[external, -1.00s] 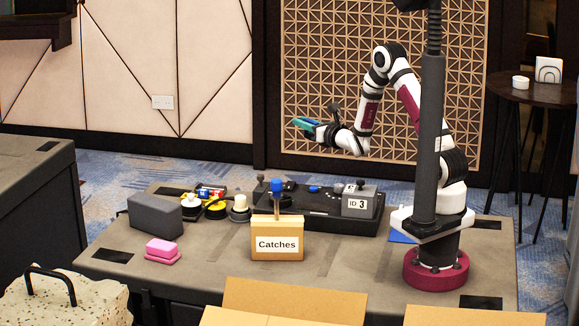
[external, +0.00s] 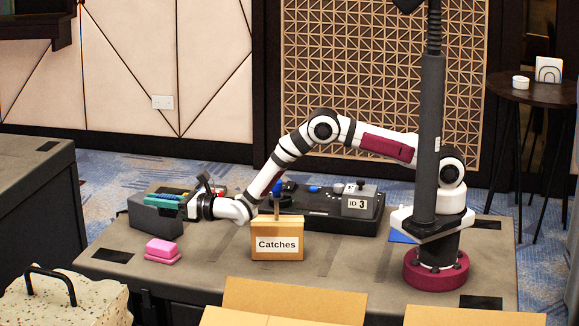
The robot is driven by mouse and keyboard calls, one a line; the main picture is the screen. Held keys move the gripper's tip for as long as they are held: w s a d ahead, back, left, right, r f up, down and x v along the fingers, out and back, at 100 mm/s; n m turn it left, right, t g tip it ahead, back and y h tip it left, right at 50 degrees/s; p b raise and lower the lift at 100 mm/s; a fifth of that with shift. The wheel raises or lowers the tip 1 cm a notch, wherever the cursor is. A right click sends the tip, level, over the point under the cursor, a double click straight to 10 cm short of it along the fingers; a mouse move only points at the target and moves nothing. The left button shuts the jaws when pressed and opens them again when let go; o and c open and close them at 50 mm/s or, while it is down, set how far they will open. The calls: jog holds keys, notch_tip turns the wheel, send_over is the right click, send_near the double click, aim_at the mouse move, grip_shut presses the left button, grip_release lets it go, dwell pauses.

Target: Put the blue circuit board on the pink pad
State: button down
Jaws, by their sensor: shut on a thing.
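My gripper (external: 178,202) is at the left of the table, above and partly in front of the grey block, with its fingers pointing left. It is shut on a thin blue and teal piece, which appears to be the blue circuit board (external: 163,196); at this size the board is hard to separate from the fingers. The pink pad (external: 162,258) lies on the table in front of the grey block, below my gripper in the picture and apart from it. A thicker pink block (external: 162,246) appears to lie on top of it.
The dark grey block (external: 155,220) stands close to my gripper. The tan box marked "Catches" (external: 277,243) stands right of the pink pad, beneath my forearm. A flat blue piece (external: 402,237) lies by my base.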

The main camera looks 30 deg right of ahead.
notch_tip(320, 180, down, 8)
jog(key=c, duration=0.8)
grip_release()
jog(key=shift+f, duration=0.1)
jog(key=shift+s+d, duration=0.1)
jog(key=shift+d, duration=0.1)
jog(key=v, duration=1.1)
jog(key=shift+s+d, duration=0.2)
jog(key=shift+s, duration=0.05)
